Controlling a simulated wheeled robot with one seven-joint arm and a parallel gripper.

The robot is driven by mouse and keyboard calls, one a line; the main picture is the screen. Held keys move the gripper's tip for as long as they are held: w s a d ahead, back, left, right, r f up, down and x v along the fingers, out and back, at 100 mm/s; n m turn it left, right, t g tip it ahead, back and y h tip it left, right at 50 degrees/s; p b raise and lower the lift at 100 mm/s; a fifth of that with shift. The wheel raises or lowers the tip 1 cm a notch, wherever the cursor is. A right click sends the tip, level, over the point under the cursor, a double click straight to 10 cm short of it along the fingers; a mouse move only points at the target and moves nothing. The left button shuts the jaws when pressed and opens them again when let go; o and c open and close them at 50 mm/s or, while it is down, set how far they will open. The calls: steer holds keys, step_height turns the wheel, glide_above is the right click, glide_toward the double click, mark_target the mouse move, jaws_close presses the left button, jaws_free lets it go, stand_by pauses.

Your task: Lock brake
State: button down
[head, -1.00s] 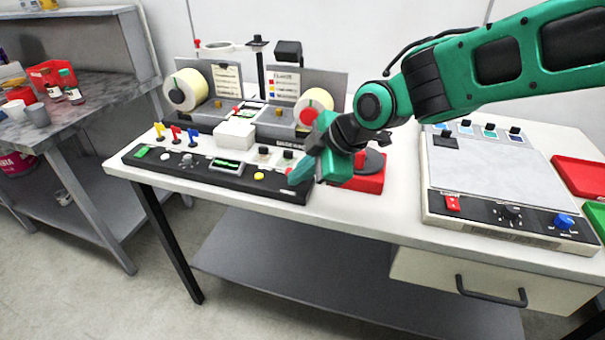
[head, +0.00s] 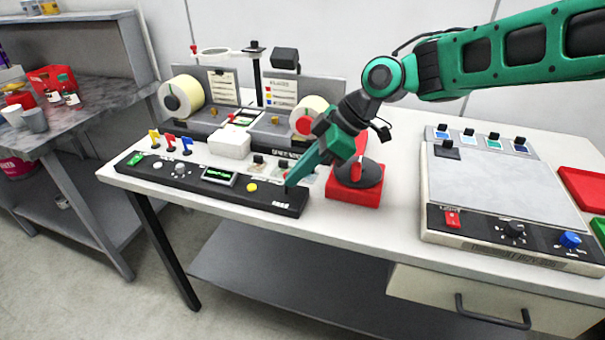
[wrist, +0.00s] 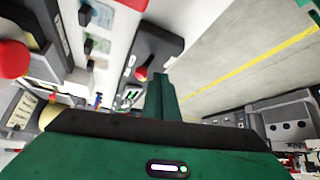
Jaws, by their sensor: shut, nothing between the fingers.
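The label rewinder (head: 232,145) stands at the back left of the white table. A left roll (head: 188,96) and a partly hidden right roll (head: 310,108) are on it. In front lies a black control panel (head: 215,187) with a grey knob, a green display and a yellow button (head: 252,187). No label I can read names the brake. My gripper (head: 291,182) is shut and empty, its tips slanting down to the panel's right end. In the wrist view a red knob (wrist: 141,73) shows on the panel beside the fingers (wrist: 160,90); my gripper hides it in the head view.
Yellow, red and blue levers (head: 170,141) stand behind the panel's left part, near a white box (head: 230,144). A red base with a black disc (head: 353,190) is close right of my gripper. A flat-topped device (head: 485,195) stands farther right, with bare tabletop between.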

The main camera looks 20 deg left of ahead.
steer(key=shift+r, duration=0.75)
steer(key=s+d+v, duration=0.1)
steer(key=v, duration=1.1)
steer(key=shift+f, duration=0.2)
steer(key=shift+s, duration=0.1)
